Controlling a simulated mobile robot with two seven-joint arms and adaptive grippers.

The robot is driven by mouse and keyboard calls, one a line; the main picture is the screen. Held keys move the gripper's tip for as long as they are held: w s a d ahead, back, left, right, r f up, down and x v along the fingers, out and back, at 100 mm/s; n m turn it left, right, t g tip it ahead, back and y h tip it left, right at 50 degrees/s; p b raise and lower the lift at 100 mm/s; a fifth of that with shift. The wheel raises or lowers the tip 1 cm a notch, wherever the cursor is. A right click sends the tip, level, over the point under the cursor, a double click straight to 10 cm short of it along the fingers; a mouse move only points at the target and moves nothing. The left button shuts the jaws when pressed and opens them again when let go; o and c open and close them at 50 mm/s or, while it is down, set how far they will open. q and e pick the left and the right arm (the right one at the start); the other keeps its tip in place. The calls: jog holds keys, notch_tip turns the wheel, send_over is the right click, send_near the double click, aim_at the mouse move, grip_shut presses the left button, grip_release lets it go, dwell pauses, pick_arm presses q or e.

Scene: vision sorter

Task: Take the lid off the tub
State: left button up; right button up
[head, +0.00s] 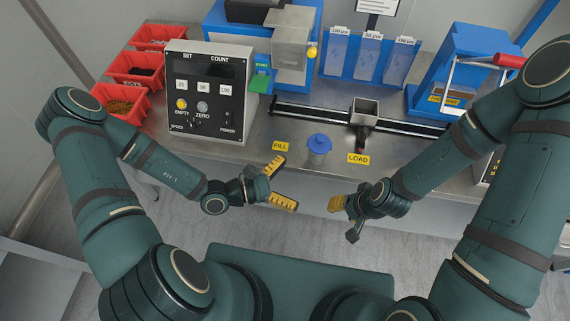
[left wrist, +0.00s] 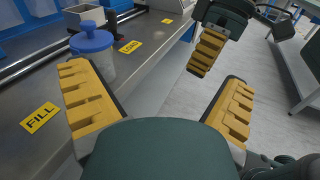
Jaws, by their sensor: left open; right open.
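A small clear tub (head: 316,155) with a blue lid (head: 320,142) on top stands upright near the bench's front edge, between the FILL and LOAD labels. The blue lid has a knob and also shows in the left wrist view (left wrist: 91,38), with the tub (left wrist: 102,66) under it. My left gripper (head: 284,184) is open and empty, in front of the bench edge, left of and nearer than the tub. Its yellow fingers stand apart in the left wrist view (left wrist: 160,105). My right gripper (head: 345,217) is open and empty, in front of the bench, right of the tub.
A control box (head: 206,93) stands left on the bench (head: 230,155). Red bins (head: 120,101) stand beside it. A black rail (head: 310,115) with a metal cup (head: 364,110) runs behind the tub. A blue press (head: 462,75) stands back right.

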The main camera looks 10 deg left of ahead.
aim_at(318, 141)
pick_arm(q)
jog(key=w+a+n+t+y, duration=0.3)
jog(key=w+a+n+t, duration=0.1)
jog(key=w+n+t, duration=0.15)
jog(key=shift+m, duration=0.35)
jog(key=b+x, duration=0.2)
jog(key=x, duration=1.1)
jog(key=shift+d+f, duration=0.15)
jog(key=shift+d, duration=0.2)
jog(key=c, duration=1.6)
jog(key=o, duration=1.3)
jog(key=shift+f, duration=0.1)
jog(key=shift+c, duration=0.2)
jog(key=shift+a, duration=0.1)
jog(key=v, duration=1.2)
